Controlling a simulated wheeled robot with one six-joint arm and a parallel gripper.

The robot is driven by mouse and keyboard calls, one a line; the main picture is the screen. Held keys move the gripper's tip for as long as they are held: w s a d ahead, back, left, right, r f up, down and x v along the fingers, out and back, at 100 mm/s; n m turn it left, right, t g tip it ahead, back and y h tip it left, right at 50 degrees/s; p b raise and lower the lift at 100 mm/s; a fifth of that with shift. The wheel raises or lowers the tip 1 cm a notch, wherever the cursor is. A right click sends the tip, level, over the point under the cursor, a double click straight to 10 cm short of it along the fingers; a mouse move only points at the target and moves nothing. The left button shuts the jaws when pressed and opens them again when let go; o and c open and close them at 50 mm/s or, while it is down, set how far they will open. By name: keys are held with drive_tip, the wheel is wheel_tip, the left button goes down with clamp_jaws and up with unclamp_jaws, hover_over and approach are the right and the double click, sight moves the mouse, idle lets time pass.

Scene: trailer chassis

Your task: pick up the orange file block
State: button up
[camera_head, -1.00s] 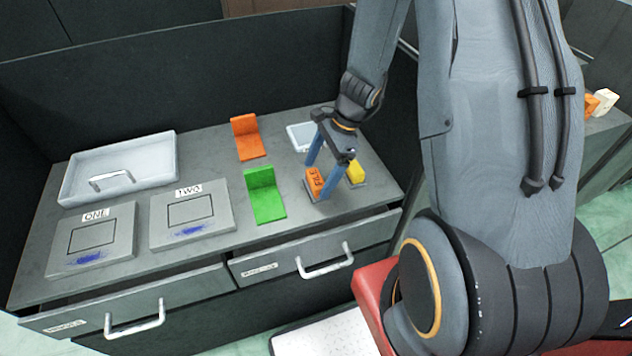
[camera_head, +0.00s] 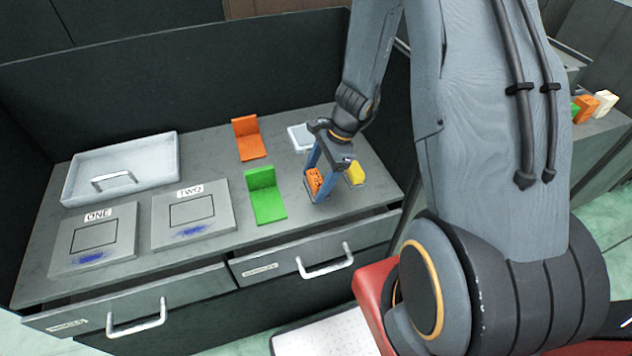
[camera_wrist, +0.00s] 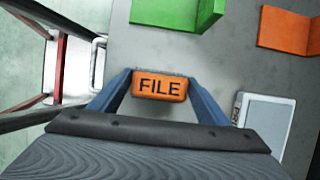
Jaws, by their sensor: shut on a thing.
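The orange file block (camera_head: 315,181) stands near the right front of the grey desk top. In the wrist view its label FILE faces the camera (camera_wrist: 160,86). My gripper (camera_head: 318,184) points down over it, with its blue fingers on either side, shut on the block. In the wrist view the fingers (camera_wrist: 160,92) close in on the block's two ends. I cannot tell whether the block is clear of the surface beneath it.
A yellow block (camera_head: 356,172) stands just right of my gripper. A green bracket (camera_head: 265,197) and an orange bracket (camera_head: 249,139) stand to the left. Plates ONE (camera_head: 97,238) and TWO (camera_head: 193,211) and a pale tray (camera_head: 122,168) lie farther left. A small pale item (camera_head: 300,137) lies behind.

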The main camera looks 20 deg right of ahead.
sight(316, 178)
drive_tip(key=shift+r, duration=0.1)
wheel_tip(316, 178, up, 10)
drive_tip(key=shift+f+b, duration=0.1)
drive_tip(key=shift+b, duration=0.7)
drive_tip(key=o, duration=0.6)
drive_tip(key=c, duration=0.4)
